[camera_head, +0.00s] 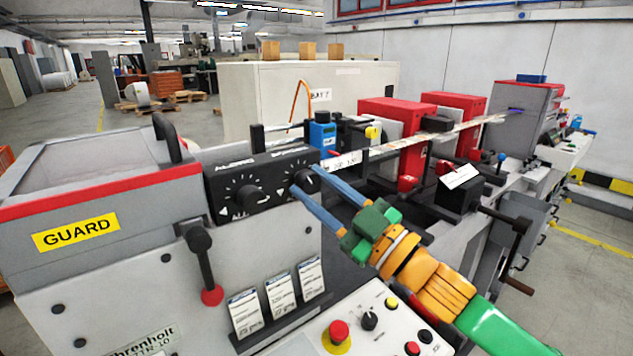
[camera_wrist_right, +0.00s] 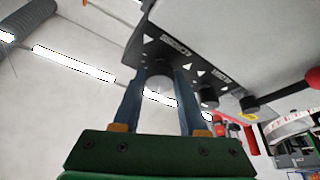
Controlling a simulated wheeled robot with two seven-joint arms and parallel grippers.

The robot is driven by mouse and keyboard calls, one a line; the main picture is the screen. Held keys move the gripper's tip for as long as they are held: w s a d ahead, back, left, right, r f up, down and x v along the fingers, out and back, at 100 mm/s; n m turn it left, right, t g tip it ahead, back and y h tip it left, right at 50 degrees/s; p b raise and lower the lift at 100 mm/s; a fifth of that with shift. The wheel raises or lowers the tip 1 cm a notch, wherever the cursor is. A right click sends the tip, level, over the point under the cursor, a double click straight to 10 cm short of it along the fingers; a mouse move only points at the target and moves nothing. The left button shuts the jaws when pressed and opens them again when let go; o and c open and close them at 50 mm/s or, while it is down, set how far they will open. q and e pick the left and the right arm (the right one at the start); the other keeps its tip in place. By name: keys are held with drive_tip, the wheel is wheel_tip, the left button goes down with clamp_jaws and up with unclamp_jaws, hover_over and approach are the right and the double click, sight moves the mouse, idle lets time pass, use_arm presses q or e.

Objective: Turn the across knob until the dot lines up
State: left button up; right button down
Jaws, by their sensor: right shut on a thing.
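A black control box (camera_head: 262,183) with two dial knobs stands on the grey machine in the head view. Its lettering is too small to read surely, so I cannot tell by label which knob is the across knob. The left knob (camera_head: 249,196) is free, with white tick marks around it. My right gripper (camera_head: 305,180) is shut on the right knob, its blue fingers on either side; they hide most of it and its dot. In the right wrist view, the black box (camera_wrist_right: 165,46) lies past the fingertips (camera_wrist_right: 160,78). My left gripper is not in view.
Label cards (camera_head: 280,293) stand in front. A blue device (camera_head: 322,134) and red units (camera_head: 398,140) stand behind.

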idle(0.3)
drive_tip(key=shift+c, duration=2.2)
unclamp_jaws()
drive_tip(key=b+v, duration=0.3)
drive_tip(key=v, duration=0.4)
drive_tip(key=shift+b, duration=0.35)
